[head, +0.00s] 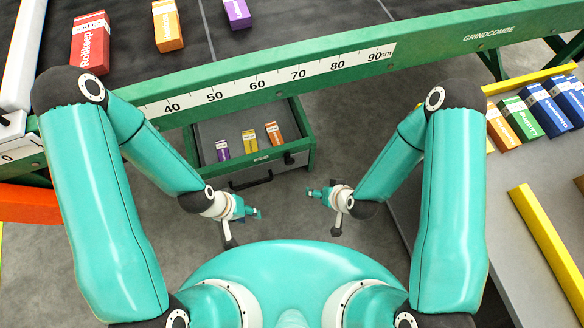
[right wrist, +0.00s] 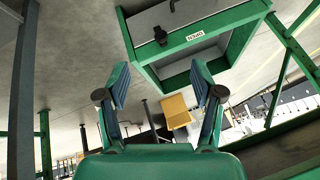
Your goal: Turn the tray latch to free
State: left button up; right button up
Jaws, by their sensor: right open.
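The green-framed tray (head: 310,150) sits under the conveyor's green rail, with purple, yellow and orange cartons in it. A small black part that looks like the tray latch (head: 289,159) is on the tray's front, right of its label; it also shows in the right wrist view (right wrist: 160,36). Which way it is turned is too small to tell. My right gripper (head: 312,192) is open and empty, in front of the tray and apart from the latch; its fingers show in the right wrist view (right wrist: 160,88). My left gripper (head: 254,212) hangs below the tray handle, touching nothing visible; its fingers are unclear.
The tray's black handle (head: 250,182) hangs at its front. The green rail with a ruler (head: 270,80) crosses above. Red, orange and purple cartons lie on the dark belt (head: 285,17). A grey table (head: 480,220) with several cartons stands at right. Grey floor is clear between.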

aim_at(290, 163)
jog(key=w+a+f+n+t+b, duration=0.2)
jog(key=w+a+f+t+b, duration=0.15)
jog(key=f+b, duration=0.45)
jog(key=w+a+f+n+t+b, duration=0.15)
jog(key=w+f+t+b, duration=0.35)
jog(key=f, duration=0.5)
pick_arm(q)
notch_tip(290, 163, down, 22)
jog(key=b, duration=0.5)
jog(key=shift+r, duration=0.2)
pick_arm(e)
jog(key=shift+g, duration=0.45)
jog(key=x, duration=0.9)
jog(key=a+x, duration=0.1)
jog(key=x, duration=0.4)
jog(key=shift+w, duration=0.1)
